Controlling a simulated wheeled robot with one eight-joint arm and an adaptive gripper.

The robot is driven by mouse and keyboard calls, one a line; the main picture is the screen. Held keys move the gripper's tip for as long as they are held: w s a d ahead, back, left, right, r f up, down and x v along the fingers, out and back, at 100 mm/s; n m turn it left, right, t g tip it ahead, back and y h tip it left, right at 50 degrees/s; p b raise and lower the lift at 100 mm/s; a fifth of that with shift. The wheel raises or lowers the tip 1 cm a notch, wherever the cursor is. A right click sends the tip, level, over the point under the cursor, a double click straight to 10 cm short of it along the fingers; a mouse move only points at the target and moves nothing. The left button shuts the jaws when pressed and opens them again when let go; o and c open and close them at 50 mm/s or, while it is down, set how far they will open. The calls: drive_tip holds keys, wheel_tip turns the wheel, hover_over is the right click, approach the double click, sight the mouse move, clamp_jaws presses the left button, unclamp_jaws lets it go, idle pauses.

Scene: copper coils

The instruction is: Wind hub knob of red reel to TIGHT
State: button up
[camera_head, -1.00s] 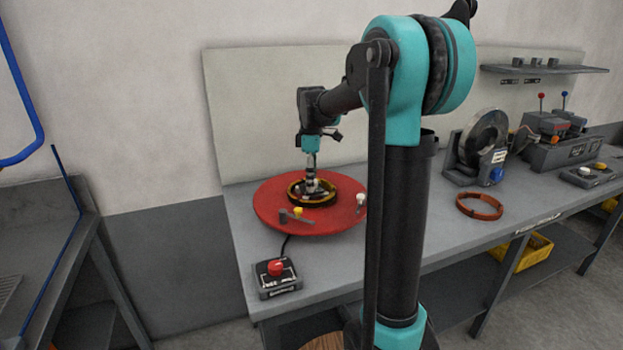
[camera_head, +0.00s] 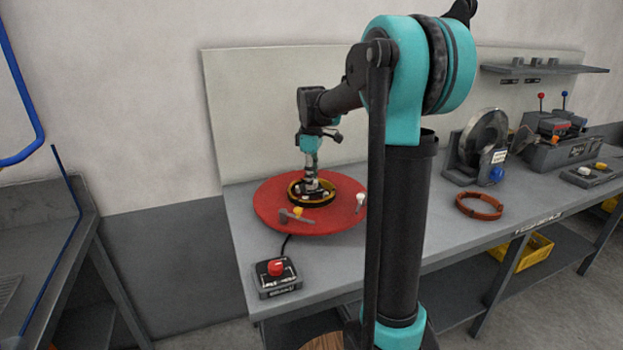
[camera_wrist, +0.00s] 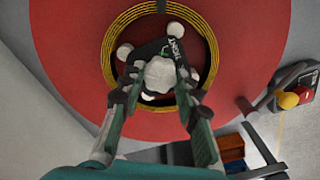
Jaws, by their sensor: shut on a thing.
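The red reel (camera_head: 262,207) lies flat on the bench at the left end of the worktop. A yellow and black ring (camera_head: 294,200) surrounds its hub, and it also shows in the wrist view (camera_wrist: 208,50). My gripper (camera_head: 311,184) points down over the hub. In the wrist view my gripper (camera_wrist: 158,88) has its two fingers on either side of the pale lobed hub knob (camera_wrist: 160,73) and is shut on it. A dark plate with TIGHT lettering (camera_wrist: 174,47) lies beside the knob. The knob is mostly hidden in the head view.
A control box with a red button (camera_head: 276,268) stands at the bench's front left. An orange-brown coil (camera_head: 479,206) lies to the right. A small crank (camera_head: 296,216) and a white knob (camera_head: 360,200) sit on the reel's rim. Machines stand farther right.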

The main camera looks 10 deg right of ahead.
drive_tip(key=m, duration=1.2)
drive_tip(key=shift+m, duration=2.1)
drive_tip(key=o, duration=1.2)
drive_tip(key=shift+c, duration=0.2)
drive_tip(key=shift+r, duration=0.15)
